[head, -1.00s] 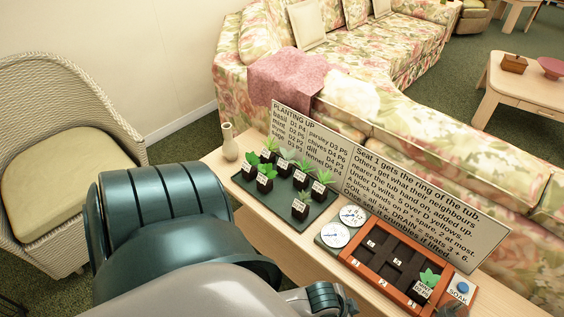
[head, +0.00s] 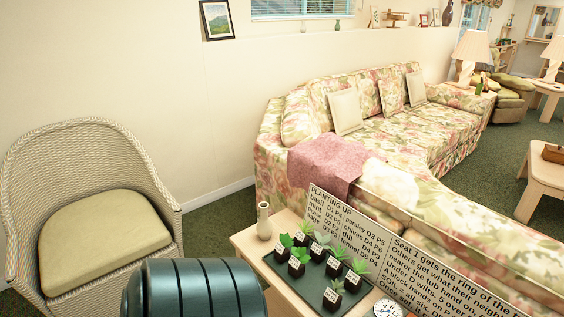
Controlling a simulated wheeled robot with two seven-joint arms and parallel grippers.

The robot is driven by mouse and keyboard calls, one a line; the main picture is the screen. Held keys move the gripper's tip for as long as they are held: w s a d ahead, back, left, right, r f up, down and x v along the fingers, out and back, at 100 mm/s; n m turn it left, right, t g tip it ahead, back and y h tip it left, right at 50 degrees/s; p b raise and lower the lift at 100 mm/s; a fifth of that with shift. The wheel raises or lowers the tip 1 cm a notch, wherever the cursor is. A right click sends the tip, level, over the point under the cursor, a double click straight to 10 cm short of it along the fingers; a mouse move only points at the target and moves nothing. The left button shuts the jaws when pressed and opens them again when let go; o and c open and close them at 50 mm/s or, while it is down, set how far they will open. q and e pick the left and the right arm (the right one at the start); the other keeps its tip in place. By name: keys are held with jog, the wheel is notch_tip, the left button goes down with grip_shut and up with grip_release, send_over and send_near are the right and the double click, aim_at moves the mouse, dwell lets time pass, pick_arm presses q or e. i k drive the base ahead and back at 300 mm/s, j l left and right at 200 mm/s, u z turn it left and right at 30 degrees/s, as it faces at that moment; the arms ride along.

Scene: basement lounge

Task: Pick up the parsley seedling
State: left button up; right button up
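Several small seedlings in dark soil blocks with white labels stand on a dark green tray (head: 308,289) at the bottom of the head view. They include a front one (head: 333,295), a right one (head: 356,272) and a left one (head: 283,244). The labels are too small to read surely, so I cannot tell which is parsley. A white sign (head: 345,222) behind the tray lists "parsley D3 P5". Neither gripper is in view; only a dark teal link of my own arm shows at the bottom, left of the tray.
The tray is on a light wooden table (head: 246,243) with a cream vase (head: 264,221) at its far left corner. A second sign (head: 440,280) stands to the right. A floral sofa (head: 390,140) runs behind; a wicker chair (head: 90,215) is at left.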

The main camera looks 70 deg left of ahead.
aim_at(281, 253)
jog(key=i, duration=0.45)
jog(key=u, duration=2.45)
